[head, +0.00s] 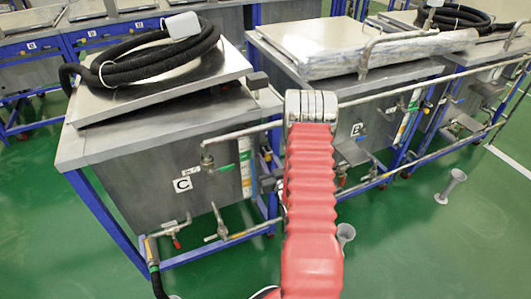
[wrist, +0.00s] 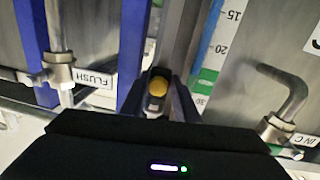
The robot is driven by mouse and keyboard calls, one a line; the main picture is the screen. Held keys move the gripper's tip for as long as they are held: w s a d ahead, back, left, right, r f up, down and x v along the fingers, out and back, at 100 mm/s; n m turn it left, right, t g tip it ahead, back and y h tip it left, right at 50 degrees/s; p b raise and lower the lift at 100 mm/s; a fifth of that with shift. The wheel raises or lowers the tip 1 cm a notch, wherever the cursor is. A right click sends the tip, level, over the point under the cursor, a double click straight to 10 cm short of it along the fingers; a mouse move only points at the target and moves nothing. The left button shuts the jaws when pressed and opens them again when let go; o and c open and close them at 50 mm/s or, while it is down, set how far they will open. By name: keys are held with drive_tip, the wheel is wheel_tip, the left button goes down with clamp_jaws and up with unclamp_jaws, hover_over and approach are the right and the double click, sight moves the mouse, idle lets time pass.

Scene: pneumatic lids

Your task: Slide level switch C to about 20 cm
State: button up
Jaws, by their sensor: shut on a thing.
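In the head view, tank C (head: 160,185) carries a C label and scale strip (head: 246,168); my red-sleeved arm hides the gripper's grip.
In the wrist view, a pipe with a FLUSH tag (wrist: 93,79) is at left and a bent pipe (wrist: 290,95) at right. In the head view, a black hose (head: 140,62) lies on tank C's tilted lid (head: 165,85). Tank B (head: 375,110) stands right.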

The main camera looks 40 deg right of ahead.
wheel_tip(320, 180, down, 7)
drive_tip(key=shift+s+d, duration=0.15)
drive_tip(key=shift+d, duration=0.2)
idle(2.6)
drive_tip(key=shift+r, duration=0.15)
drive_tip(key=o, duration=1)
drive_tip(key=shift+a, duration=0.15)
drive_tip(key=shift+a, duration=0.1)
drive_tip(key=shift+v, duration=2.85)
drive_tip(key=shift+a, duration=0.15)
drive_tip(key=v, duration=1.3)
drive_tip(key=shift+s+a, duration=0.15)
drive_tip(key=shift+s, duration=0.2)
